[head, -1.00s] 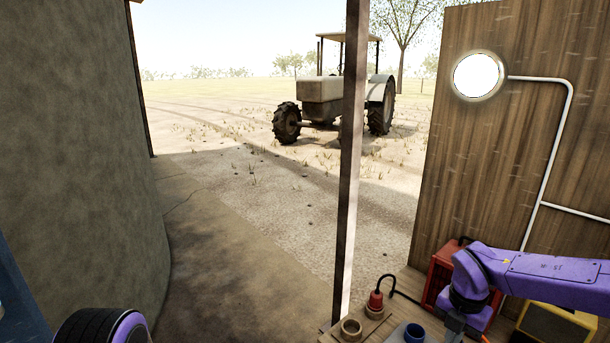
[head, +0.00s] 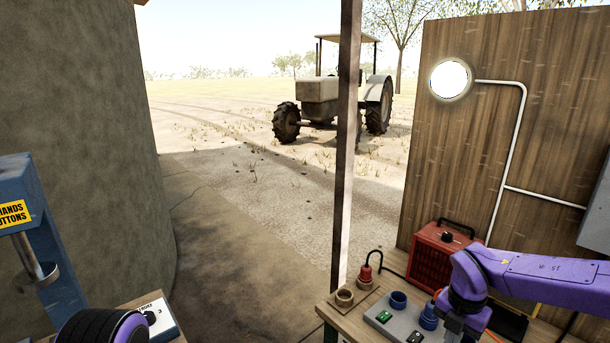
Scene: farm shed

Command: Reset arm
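My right arm (head: 535,275), purple with a black joint, comes in from the right over the bench (head: 328,310). Its wrist drops to the bottom edge of the head view, and its gripper fingers are not visible. Of my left arm, only a black and purple rounded joint (head: 102,328) shows at the bottom left. My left gripper is out of view.
The bench holds a red heater-like box (head: 430,258), a red plug (head: 366,272), a brown ring (head: 344,297) and a grey switch box (head: 382,319) with blue sockets. A blue press (head: 45,240) stands left. Open floor (head: 235,265) lies between.

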